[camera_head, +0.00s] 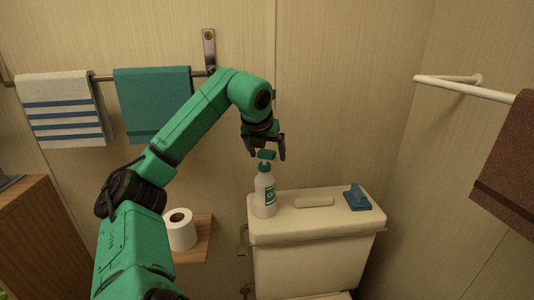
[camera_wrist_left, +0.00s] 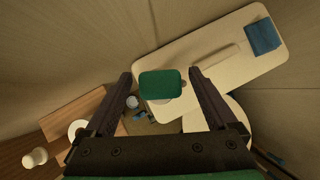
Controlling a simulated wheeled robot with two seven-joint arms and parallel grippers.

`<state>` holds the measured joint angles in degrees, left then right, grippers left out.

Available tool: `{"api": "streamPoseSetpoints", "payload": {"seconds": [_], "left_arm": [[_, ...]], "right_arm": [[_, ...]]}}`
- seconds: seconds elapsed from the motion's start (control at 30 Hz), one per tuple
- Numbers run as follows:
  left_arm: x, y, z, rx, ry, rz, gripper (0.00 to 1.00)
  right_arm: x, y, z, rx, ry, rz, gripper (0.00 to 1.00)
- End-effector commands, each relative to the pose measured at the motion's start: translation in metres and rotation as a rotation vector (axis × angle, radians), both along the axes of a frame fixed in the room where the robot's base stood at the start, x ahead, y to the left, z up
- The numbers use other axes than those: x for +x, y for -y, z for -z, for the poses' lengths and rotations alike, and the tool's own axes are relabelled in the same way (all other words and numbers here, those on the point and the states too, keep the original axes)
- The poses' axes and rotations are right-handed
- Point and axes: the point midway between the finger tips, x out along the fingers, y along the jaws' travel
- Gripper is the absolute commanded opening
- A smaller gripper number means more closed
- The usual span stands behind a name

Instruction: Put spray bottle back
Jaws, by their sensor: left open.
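The spray bottle (camera_head: 264,192) is white with a green label and a green top. It stands upright on the left end of the toilet tank lid (camera_head: 330,228). My left gripper (camera_head: 266,152) is open above the bottle, its fingers pointing down around the height of the green top. In the left wrist view the green top (camera_wrist_left: 161,84) shows between the two open fingers, and the bottle's body is mostly hidden beneath it. I see no contact between the fingers and the bottle. My right gripper is not in view.
A pale bar-shaped piece (camera_head: 314,202) and a blue object (camera_head: 357,198) are on the tank lid to the bottle's right. A toilet paper roll (camera_head: 180,229) stands on a wooden shelf (camera_head: 203,240) at left. Towels (camera_head: 152,103) hang on the wall rail behind my arm.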

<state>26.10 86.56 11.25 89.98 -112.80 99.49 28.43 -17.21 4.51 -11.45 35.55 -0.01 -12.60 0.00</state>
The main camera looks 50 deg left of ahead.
Motion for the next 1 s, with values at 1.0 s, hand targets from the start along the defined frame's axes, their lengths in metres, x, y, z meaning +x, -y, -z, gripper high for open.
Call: {"api": "streamPoseSetpoints", "payload": {"seconds": [1.0], "left_arm": [[-0.050, 0.038, -0.098, 0.001, 0.001, 0.000, 0.91]], "right_arm": [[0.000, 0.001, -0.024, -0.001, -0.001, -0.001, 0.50]]}}
